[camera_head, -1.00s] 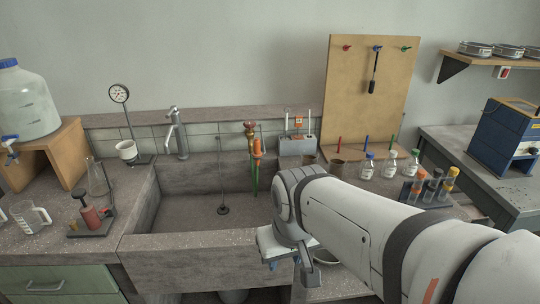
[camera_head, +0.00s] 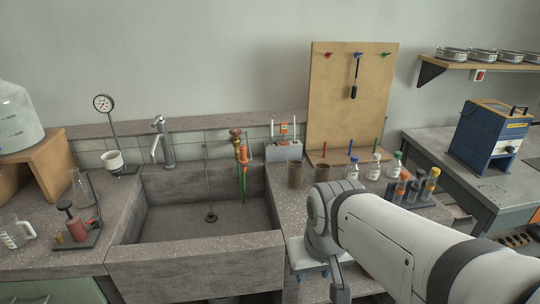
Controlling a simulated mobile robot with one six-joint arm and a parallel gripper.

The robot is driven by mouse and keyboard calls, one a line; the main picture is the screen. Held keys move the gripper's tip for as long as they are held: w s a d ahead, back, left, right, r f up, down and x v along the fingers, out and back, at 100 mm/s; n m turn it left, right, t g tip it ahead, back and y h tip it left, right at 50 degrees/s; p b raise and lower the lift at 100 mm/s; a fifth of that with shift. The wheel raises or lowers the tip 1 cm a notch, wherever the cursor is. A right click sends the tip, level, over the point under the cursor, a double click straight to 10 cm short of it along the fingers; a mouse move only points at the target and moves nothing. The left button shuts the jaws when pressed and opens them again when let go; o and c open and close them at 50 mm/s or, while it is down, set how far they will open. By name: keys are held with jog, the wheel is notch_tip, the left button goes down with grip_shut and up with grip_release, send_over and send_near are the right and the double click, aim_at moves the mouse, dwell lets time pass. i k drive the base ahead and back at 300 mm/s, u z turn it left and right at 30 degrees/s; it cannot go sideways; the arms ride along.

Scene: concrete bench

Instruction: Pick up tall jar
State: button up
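Two brownish cylindrical jars stand upright on the bench just right of the sink. The left one, which looks like the tall jar (camera_head: 295,176), is narrower; the second jar (camera_head: 323,172) is partly hidden behind my arm. My gripper (camera_head: 313,275) is low in front of the bench edge, on the near side of the jars and apart from them. Its wrist and the arm cover part of it, and its finger gap cannot be made out clearly.
The stone sink (camera_head: 168,268) and its tap (camera_head: 163,142) lie to the left. Small capped bottles (camera_head: 374,168) and a tube rack (camera_head: 411,196) stand right of the jars. A pegboard (camera_head: 350,105) rises behind. A blue box (camera_head: 490,135) sits on the right bench.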

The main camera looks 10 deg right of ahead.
aim_at(295, 172)
jog(key=u, duration=0.05)
jog(key=i, duration=1)
jog(key=z, duration=0.05)
